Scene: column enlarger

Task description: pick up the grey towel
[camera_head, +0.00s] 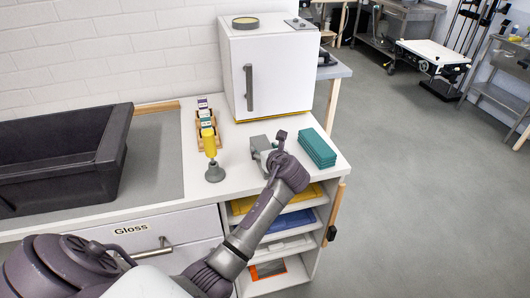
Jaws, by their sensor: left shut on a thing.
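The grey towel (260,143) is a small grey folded block on the white worktop, left of the teal stack. My left arm reaches in from the bottom left. My left gripper (268,159) is at the near right side of the grey towel and shut on it. The wrist hides part of the towel and most of the fingers. I cannot tell whether the towel is clear of the worktop. My right gripper is not in view.
A teal folded stack (317,147) lies close to the right of my wrist. A white cabinet (285,80) stands behind. A yellow bottle (209,142), a grey stand (214,172) and a small rack (205,122) are to the left, beside a dark sink (60,150).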

